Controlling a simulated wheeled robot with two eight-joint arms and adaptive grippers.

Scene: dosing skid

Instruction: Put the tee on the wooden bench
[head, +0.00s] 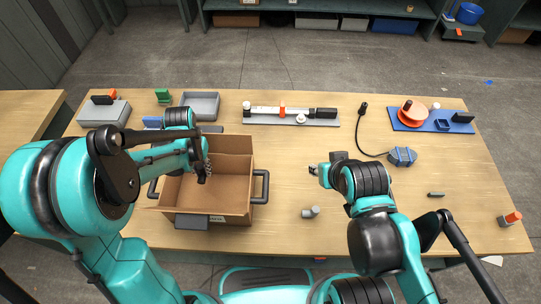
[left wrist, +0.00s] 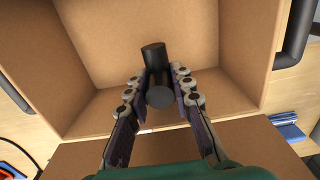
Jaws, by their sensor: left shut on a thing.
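My left gripper (head: 204,172) is over the open cardboard box (head: 232,145). In the left wrist view, the left gripper (left wrist: 159,92) is shut on a dark grey tee (left wrist: 154,57); one round end faces the camera and another cylindrical part points away. The box walls (left wrist: 210,40) surround it in that view, and I cannot tell how far above the box floor it is. In the head view the tee is small and mostly hidden by the gripper. The wooden bench (head: 290,160) stretches under everything. My right gripper (head: 314,170) hovers over the bench's middle; its opening is unclear.
A small grey fitting (head: 311,212) lies on the bench near the front. A pipe assembly (head: 290,115), a blue board (head: 425,122) and a cabled blue device (head: 402,157) stand further back and right. Bare bench lies right of the box, around the fitting.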

